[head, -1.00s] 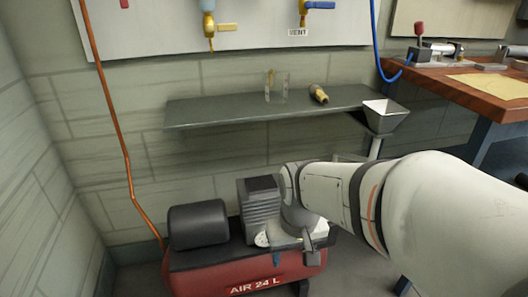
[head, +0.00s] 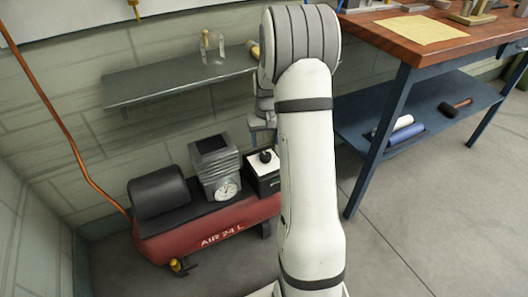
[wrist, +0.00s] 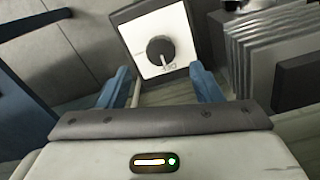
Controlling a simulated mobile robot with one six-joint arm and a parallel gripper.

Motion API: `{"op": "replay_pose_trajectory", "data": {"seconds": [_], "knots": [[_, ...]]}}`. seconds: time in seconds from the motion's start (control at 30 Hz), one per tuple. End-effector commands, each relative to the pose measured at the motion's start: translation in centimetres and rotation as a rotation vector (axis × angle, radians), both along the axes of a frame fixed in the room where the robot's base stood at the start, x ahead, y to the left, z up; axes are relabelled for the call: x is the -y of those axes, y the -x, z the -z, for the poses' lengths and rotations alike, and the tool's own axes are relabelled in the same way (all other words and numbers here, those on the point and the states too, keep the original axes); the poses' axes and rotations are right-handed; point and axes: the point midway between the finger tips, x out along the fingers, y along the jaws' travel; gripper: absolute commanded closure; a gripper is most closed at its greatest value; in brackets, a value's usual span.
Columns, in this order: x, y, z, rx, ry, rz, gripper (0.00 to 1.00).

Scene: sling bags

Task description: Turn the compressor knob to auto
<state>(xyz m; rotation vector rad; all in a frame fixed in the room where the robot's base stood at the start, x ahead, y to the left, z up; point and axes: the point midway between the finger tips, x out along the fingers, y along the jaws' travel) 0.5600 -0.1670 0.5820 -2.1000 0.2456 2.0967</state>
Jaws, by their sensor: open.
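The compressor (head: 205,225) is a red tank marked AIR 24 L, standing by the wall in the head view. Its black round knob (head: 266,157) sits on a white plate on a dark box at its right end. In the wrist view the knob (wrist: 160,50) is upper centre, and its pale pointer line points down toward small lettering too blurred to read surely. Another small label is at the plate's left. My gripper (wrist: 160,86) is open and empty, its blue fingers apart below the knob in the picture and not touching it. In the head view my arm partly hides the gripper.
A grey wall shelf (head: 175,82) is above the compressor, holding a clear holder and a brass piece. A pressure gauge (head: 227,190) and finned block (head: 214,162) stand beside the knob box. A wooden workbench (head: 400,45) is at right. The floor in front is clear.

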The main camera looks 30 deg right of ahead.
Motion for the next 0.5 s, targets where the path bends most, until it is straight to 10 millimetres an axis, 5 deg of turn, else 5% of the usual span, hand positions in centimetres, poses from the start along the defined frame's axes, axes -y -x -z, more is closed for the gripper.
{"op": "replay_pose_trajectory", "data": {"seconds": [0.2,0.5], "knots": [[-0.1,0.1,4.1,-0.004,-0.001,-0.001,0.41],[-0.2,0.1,6.4,-0.001,0.0,-0.002,0.41]]}}
